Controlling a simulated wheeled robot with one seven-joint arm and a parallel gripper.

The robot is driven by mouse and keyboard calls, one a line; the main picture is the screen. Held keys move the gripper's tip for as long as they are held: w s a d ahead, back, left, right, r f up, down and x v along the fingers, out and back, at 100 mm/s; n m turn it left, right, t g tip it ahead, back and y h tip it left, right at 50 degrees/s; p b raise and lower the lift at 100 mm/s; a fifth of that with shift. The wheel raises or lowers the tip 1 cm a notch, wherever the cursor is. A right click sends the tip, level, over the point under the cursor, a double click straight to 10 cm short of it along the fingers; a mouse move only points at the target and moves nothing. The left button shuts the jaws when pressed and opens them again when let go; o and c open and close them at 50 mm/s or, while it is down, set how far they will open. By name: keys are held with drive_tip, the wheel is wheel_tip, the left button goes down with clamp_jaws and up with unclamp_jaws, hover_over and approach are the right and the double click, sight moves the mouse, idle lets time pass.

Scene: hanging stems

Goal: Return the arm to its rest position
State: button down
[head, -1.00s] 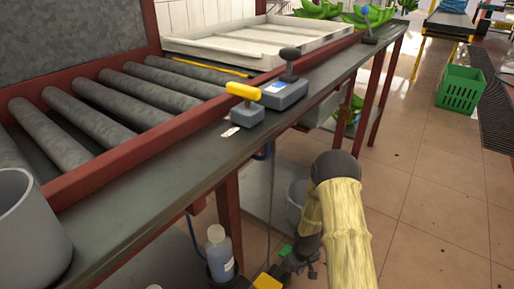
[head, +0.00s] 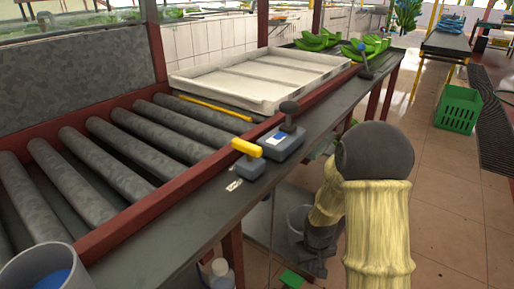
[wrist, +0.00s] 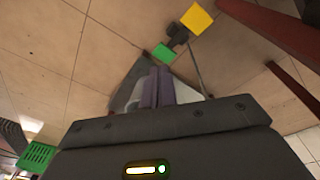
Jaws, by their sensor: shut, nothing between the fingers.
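My arm, in pale yellow sleeves with a dark elbow, stands bent at the right of the workbench in the head view. Its forearm points down, and the dark wrist end shows low beside the bench; the fingertips cannot be made out there. In the wrist view my gripper (wrist: 155,88) has its two grey-purple fingers together, shut and empty, pointing down over the tiled floor (wrist: 75,50).
The roller bench (head: 190,222) runs along the left, with a white tray (head: 262,78), a yellow-handled control (head: 247,158) and a dark-knobbed control (head: 283,140). A grey bucket (head: 20,272) is near. A green crate (head: 457,110) stands on open floor at right.

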drive_tip(key=s+r+m+p, duration=0.1)
drive_tip(key=s+r+p, duration=0.25)
drive_tip(key=r, duration=0.45)
drive_tip(key=s+r+m+t+p, duration=0.1)
drive_tip(key=s+r+p, duration=0.25)
drive_tip(key=r, duration=0.45)
drive_tip(key=s+r+m+p, duration=0.1)
drive_tip(key=s+r+p, duration=0.1)
drive_tip(key=s+r, duration=0.4)
wheel_tip(320, 180, up, 38)
drive_tip(key=w+p, duration=0.1)
drive_tip(key=p, duration=3.5)
drive_tip(key=shift+w+a+p, duration=0.2)
drive_tip(key=shift+a+p, duration=0.05)
drive_tip(key=shift+p, duration=0.05)
drive_tip(key=shift+w, duration=0.1)
